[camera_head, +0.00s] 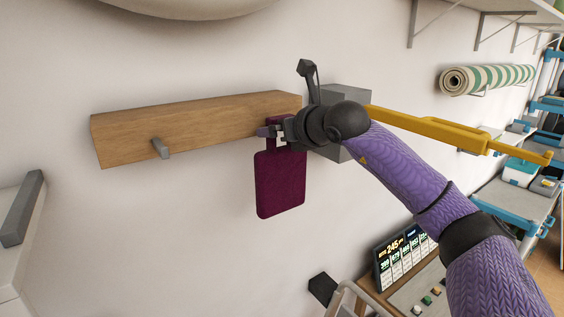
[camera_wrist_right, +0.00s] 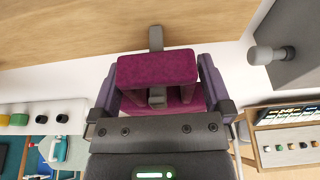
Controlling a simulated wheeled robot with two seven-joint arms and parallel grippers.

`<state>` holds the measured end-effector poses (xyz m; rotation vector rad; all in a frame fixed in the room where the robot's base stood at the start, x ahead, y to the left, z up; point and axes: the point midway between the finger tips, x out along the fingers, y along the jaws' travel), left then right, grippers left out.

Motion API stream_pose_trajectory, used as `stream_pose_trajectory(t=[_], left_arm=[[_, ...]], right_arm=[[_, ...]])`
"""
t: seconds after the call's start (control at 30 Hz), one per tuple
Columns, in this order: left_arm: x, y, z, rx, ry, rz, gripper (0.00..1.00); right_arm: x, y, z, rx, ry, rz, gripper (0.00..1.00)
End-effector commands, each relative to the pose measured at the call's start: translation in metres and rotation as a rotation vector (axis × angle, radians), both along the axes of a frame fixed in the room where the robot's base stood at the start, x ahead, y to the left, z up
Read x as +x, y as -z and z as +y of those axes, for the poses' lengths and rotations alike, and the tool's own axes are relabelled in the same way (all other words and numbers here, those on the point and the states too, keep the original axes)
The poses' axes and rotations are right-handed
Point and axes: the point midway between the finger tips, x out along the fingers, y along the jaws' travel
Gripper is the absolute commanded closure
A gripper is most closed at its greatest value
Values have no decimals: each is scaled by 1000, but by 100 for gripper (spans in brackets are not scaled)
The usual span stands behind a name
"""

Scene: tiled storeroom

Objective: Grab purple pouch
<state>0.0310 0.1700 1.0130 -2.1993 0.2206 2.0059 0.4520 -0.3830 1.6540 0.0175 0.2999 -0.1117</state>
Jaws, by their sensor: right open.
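The purple pouch (camera_head: 280,182) hangs flat against the wall below a wooden rail (camera_head: 190,128), at the rail's right end. In the right wrist view the pouch (camera_wrist_right: 158,70) shows its top part at a grey peg (camera_wrist_right: 156,40) on the rail. My right gripper (camera_head: 268,131) is at the pouch's top. In the wrist view its open fingers (camera_wrist_right: 158,88) stand on either side of the pouch's upper part. Whether they touch it I cannot tell. My left gripper is not in view.
A grey box (camera_head: 345,97) is on the wall just right of the rail, close to my right wrist. A yellow bar (camera_head: 430,128) extends right from it. A bare peg (camera_head: 161,148) sticks out of the rail's left part. A lit display (camera_head: 404,256) stands below.

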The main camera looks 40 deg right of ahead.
Motion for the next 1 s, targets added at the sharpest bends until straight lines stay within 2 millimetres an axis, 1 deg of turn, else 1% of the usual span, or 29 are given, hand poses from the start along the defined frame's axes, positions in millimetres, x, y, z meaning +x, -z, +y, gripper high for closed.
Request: stream_pose_trajectory(t=[0.17, 0.2, 0.27, 0.3, 0.37, 0.4, 0.47, 0.5, 0.67, 1.0], left_arm=[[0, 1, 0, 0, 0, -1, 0], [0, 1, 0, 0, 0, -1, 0], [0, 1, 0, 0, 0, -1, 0], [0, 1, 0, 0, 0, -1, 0], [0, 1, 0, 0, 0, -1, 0], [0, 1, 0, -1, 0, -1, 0], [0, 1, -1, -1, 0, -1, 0], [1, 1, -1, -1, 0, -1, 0], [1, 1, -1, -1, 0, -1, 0], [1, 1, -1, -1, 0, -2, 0]], right_arm=[[1, 2, 0, -1, 0, -1, 0], [1, 2, 0, -1, -1, 0, 2], [1, 2, 0, -1, -1, 0, 15], [1, 2, 0, -1, -1, 0, 23], [1, 2, 0, -1, -1, 0, 36], [1, 2, 0, -1, -1, 0, 44], [1, 2, 0, -1, -1, 0, 57], [1, 2, 0, -1, -1, 0, 66], [1, 2, 0, -1, -1, 0, 100], [1, 0, 0, 0, -1, -1, 100]])
